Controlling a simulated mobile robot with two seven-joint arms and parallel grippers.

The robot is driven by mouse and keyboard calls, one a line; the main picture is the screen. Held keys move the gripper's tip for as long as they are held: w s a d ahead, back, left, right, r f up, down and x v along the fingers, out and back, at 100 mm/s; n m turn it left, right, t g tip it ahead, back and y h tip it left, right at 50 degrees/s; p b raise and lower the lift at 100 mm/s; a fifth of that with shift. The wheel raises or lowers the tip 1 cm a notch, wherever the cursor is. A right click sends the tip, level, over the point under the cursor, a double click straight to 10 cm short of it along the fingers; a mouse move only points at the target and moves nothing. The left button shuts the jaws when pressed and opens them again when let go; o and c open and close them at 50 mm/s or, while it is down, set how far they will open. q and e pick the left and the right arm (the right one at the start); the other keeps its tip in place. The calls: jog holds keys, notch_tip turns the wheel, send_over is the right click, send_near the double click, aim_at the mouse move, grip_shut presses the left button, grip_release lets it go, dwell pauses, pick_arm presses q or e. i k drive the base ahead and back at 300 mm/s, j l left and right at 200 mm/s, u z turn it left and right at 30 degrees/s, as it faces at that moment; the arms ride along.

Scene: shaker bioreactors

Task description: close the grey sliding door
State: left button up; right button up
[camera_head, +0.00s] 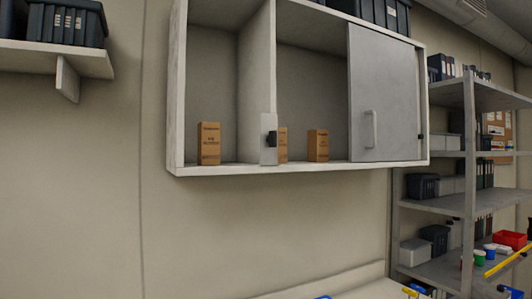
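The grey sliding door (383,98) is on the right part of a white wall cabinet (300,170). It has a vertical light grey handle (371,129). The door covers the right side of the right compartment and leaves that compartment's left side open. A small pale plate with a black block (271,138) stands at the front of the cabinet's divider. A similar black block (420,137) shows at the right edge. Neither of my grippers is in view.
Cardboard boxes stand in the left compartment (209,144) and in the right compartment (318,145). A grey metal shelf rack (468,160) stands to the right. A white wall shelf (55,58) is at upper left. The space in front of the cabinet looks clear.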

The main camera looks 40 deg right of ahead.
aim_at(381, 83)
jog(key=z, duration=2.05)
jog(key=i+l+z, duration=0.15)
jog(key=z, duration=0.2)
